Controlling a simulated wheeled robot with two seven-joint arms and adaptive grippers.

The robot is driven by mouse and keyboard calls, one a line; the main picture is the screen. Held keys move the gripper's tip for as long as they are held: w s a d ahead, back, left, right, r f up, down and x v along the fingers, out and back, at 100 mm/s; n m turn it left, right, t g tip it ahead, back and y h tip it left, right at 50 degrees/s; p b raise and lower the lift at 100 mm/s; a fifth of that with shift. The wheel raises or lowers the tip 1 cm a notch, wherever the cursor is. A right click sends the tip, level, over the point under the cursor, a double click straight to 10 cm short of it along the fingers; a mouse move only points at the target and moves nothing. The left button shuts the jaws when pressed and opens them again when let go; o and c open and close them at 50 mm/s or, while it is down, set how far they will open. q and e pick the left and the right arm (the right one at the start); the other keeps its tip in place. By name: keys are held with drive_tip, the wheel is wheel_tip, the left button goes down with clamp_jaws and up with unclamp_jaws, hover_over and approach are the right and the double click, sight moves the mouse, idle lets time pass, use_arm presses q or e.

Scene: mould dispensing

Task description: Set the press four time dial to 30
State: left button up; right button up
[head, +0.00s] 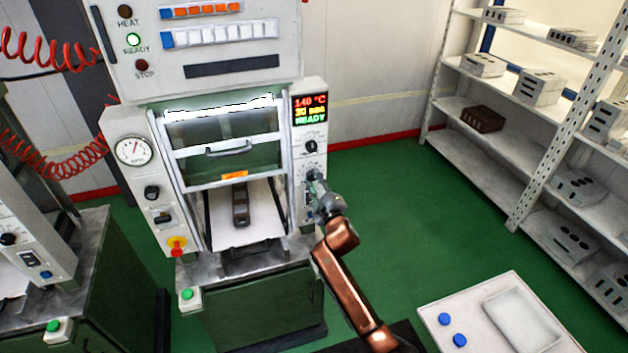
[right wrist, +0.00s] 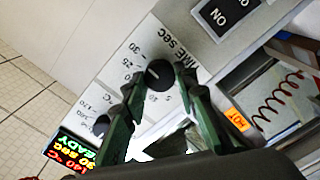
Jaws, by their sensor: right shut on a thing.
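My right gripper (head: 318,188) is at the right-hand control panel of the middle press. In the right wrist view, its two green fingers (right wrist: 158,80) close around the black time dial (right wrist: 159,74), beside the "TIME sec" label and its printed scale. The dial's pointer is too small to read surely. In the head view the gripper hides the dial. The press display (head: 310,109) reads 140 °C, 30 sec and READY; it also shows in the right wrist view (right wrist: 72,152). My left gripper is not in view.
The temperature dial (head: 311,146) sits above my gripper. A dark mould (head: 240,204) lies inside the press beneath its raised guard. A second press stands at the left. A shelf rack (head: 526,150) and a white table (head: 437,318) with blue buttons stand at the right.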

drive_tip(key=shift+a+r, duration=0.2)
drive_tip(key=shift+r, duration=0.1)
drive_tip(key=o, duration=1.1)
drive_tip(key=shift+f, duration=0.1)
drive_tip(key=shift+o, duration=0.2)
drive_tip(key=shift+d, duration=0.1)
drive_tip(key=shift+f, duration=0.1)
drive_tip(key=shift+s+d, duration=0.1)
drive_tip(key=v, duration=1.2)
